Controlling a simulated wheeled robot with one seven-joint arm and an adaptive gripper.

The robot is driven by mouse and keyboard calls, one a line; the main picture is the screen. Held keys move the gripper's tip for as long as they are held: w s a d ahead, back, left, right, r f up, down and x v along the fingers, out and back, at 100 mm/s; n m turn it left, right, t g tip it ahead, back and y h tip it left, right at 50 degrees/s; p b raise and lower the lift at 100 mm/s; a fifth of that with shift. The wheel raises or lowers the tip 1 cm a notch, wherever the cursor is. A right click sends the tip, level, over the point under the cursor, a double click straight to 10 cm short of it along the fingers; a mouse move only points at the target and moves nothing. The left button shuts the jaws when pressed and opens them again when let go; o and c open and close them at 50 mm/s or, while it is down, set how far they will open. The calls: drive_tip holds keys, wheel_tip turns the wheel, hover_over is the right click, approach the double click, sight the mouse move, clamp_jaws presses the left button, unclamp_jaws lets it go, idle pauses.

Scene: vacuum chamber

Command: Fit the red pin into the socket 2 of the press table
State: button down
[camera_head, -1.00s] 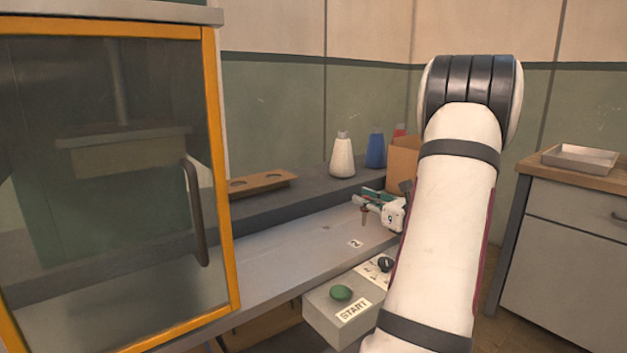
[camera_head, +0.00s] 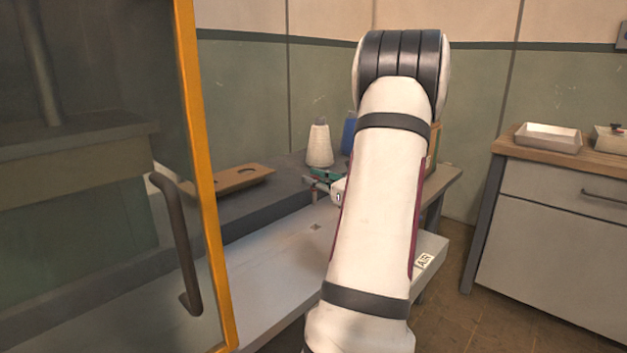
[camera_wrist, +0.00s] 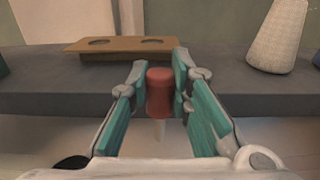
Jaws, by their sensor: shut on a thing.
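The red pin (camera_wrist: 159,94) is upright between the teal pads of my gripper (camera_wrist: 160,68) in the wrist view. The gripper is shut on it, and a thin pale shank points down below the red body. In the head view my gripper (camera_head: 323,180) is above the far part of the grey press table (camera_head: 265,268), partly hidden by my arm. A small dark socket (camera_head: 316,227) shows in the table top, nearer than the gripper and apart from the pin. No number 2 label is visible now; my arm covers part of the table.
A yellow-framed glass door (camera_head: 205,190) with a dark handle stands close at left. A wooden rack (camera_head: 240,179) with holes and a white conical bottle (camera_head: 319,146) are on the raised shelf behind. A blue bottle (camera_head: 349,135) is partly hidden. A cabinet (camera_head: 560,220) stands right.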

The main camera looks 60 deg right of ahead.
sight(315, 200)
drive_tip(key=shift+f+b, duration=2)
drive_tip(key=shift+f, duration=0.9)
drive_tip(key=shift+f, duration=0.15)
drive_tip(key=shift+f+b, duration=1.15)
drive_tip(key=shift+f, duration=0.65)
drive_tip(key=c, duration=1.4)
unclamp_jaws()
drive_tip(key=shift+s, duration=0.15)
drive_tip(key=v, duration=0.7)
drive_tip(key=shift+s, duration=0.15)
